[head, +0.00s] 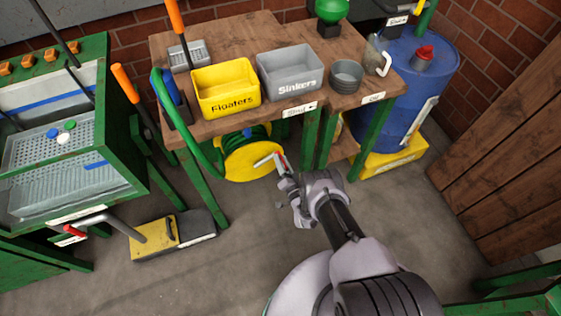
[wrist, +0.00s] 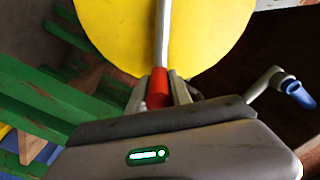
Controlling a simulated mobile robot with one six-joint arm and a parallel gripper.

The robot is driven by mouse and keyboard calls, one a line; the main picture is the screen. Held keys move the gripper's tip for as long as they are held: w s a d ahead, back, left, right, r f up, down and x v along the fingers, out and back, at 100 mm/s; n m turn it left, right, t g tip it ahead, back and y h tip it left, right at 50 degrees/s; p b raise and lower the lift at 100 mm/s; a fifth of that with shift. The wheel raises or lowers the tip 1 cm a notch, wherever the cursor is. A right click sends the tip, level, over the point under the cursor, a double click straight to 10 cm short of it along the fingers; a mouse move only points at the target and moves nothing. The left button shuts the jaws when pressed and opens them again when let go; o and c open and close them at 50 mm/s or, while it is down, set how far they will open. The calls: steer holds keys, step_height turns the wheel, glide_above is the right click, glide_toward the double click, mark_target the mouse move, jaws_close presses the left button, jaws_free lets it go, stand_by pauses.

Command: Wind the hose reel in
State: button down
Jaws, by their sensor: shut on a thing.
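The hose reel (head: 252,157) is a yellow disc with green hose wound behind it, below the wooden table. It also fills the top of the wrist view (wrist: 190,30). A metal crank arm (head: 266,158) crosses its face and ends in a red handle (wrist: 158,88). My gripper (head: 281,165) is at the reel's right side, and in the wrist view its fingers are shut around the red handle. The green hose (head: 188,135) loops from the blue holder at the table's left end down towards the reel. The reel's back is hidden.
A yellow Floaters bin (head: 226,90) and a grey Sinkers bin (head: 290,74) stand on the table (head: 225,45). Green table legs (head: 329,138) stand close to my gripper. A blue barrel (head: 414,70) is at right, a pedal (head: 158,237) lower left. The floor between is clear.

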steer(key=shift+f, duration=0.1)
stand_by(0.4)
steer(key=c, duration=1.2)
jaws_free()
steer(key=shift+o, duration=0.2)
steer(key=shift+f, duration=0.1)
